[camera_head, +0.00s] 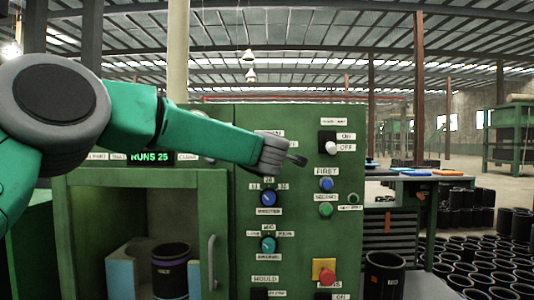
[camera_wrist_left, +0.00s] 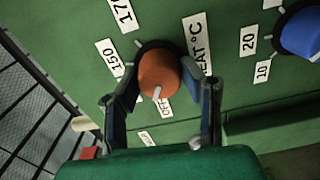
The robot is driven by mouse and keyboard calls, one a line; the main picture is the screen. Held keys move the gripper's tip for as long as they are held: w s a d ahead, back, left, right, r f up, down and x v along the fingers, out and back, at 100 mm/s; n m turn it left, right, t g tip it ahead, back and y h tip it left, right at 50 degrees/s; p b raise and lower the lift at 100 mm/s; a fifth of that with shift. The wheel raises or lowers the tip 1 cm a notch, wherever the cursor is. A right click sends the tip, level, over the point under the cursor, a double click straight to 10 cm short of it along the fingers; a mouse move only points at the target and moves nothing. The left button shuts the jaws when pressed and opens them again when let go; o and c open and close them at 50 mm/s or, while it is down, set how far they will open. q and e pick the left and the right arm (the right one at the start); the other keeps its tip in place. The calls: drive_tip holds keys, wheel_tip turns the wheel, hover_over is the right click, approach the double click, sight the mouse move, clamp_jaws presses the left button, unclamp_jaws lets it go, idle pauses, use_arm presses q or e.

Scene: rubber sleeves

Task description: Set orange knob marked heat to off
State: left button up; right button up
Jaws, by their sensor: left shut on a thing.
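The orange knob (camera_wrist_left: 158,74) sits on the green panel in the left wrist view, beside a label reading "HEAT °C" (camera_wrist_left: 198,45). Its white pointer mark faces the lower side of the picture, close to a partly covered label that seems to read OFF (camera_wrist_left: 165,107). My left gripper (camera_wrist_left: 172,95) has one finger on each side of the knob and is shut on it. In the head view my left gripper (camera_head: 285,155) is at the panel's upper middle and hides the knob. My right gripper is not in view.
A blue knob (camera_head: 268,198) and a teal knob (camera_head: 268,245) are below my gripper. To the right are a black ON/OFF switch (camera_head: 327,143), blue and green buttons, and a red button (camera_head: 327,277).

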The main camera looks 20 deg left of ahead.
use_arm(q)
drive_tip(key=shift+w+n+b, duration=0.1)
drive_tip(key=shift+n+b, duration=0.2)
drive_tip(key=shift+n, duration=0.3)
idle(0.6)
drive_tip(key=o, duration=1.2)
drive_tip(key=shift+w+d, duration=0.1)
drive_tip(key=shift+c, duration=0.2)
drive_tip(key=shift+w+d+f, duration=0.1)
drive_tip(key=shift+w+f, duration=0.15)
drive_tip(key=shift+w, duration=0.15)
drive_tip(key=shift+s+r, duration=0.2)
drive_tip(key=shift+s, duration=0.3)
drive_tip(key=v, duration=1.1)
drive_tip(key=shift+s+d, duration=0.2)
drive_tip(key=shift+d, duration=0.05)
drive_tip(key=shift+f, duration=0.1)
